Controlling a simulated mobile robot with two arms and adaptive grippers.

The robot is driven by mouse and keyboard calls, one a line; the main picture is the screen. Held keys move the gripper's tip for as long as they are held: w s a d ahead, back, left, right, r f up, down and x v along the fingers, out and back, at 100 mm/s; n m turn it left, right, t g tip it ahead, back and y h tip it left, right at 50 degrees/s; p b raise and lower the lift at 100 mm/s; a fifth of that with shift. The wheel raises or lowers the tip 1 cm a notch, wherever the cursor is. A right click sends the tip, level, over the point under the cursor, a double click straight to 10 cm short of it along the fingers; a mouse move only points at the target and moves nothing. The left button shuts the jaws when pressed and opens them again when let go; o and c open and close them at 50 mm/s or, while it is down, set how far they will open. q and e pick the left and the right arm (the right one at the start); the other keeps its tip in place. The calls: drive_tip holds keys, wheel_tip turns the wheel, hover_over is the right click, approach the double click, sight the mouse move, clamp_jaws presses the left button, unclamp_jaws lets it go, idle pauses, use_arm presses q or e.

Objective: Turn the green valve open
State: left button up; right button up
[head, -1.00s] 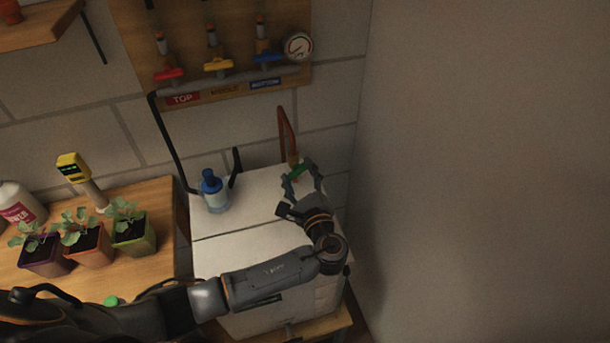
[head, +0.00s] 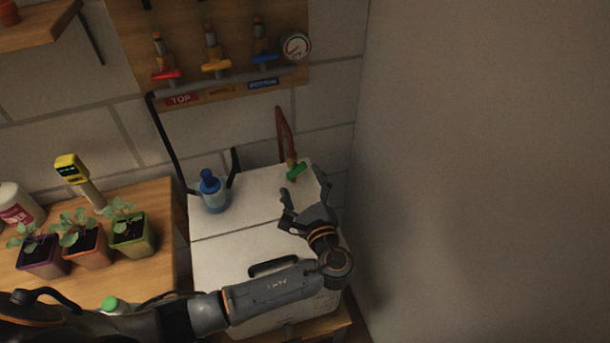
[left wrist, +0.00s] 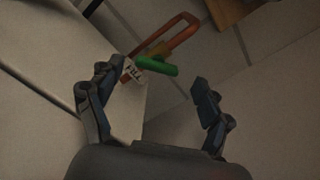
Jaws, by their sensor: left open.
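The green valve handle (head: 296,171) sits at the lower end of a copper pipe (head: 284,130), above the back right of a white chest (head: 245,243). In the left wrist view the green handle (left wrist: 156,66) shows ahead of the fingers, with a white tag reading FILL (left wrist: 133,71) beside it. My left gripper (head: 306,195) is open and empty, a little in front of the handle and apart from it. It shows in the left wrist view with its fingers spread wide (left wrist: 160,95). My right gripper is not in view.
A blue-capped bottle (head: 212,191) stands on the chest, left of the valve. Red, yellow and blue valves and a gauge (head: 296,45) are on the wall board (head: 225,92). Potted seedlings (head: 85,240) stand on the wooden table at left. A bare wall is close on the right.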

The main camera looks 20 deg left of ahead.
use_arm(q)
drive_tip(key=v, duration=0.9)
drive_tip(key=shift+d+r, duration=0.1)
drive_tip(key=shift+d, duration=0.1)
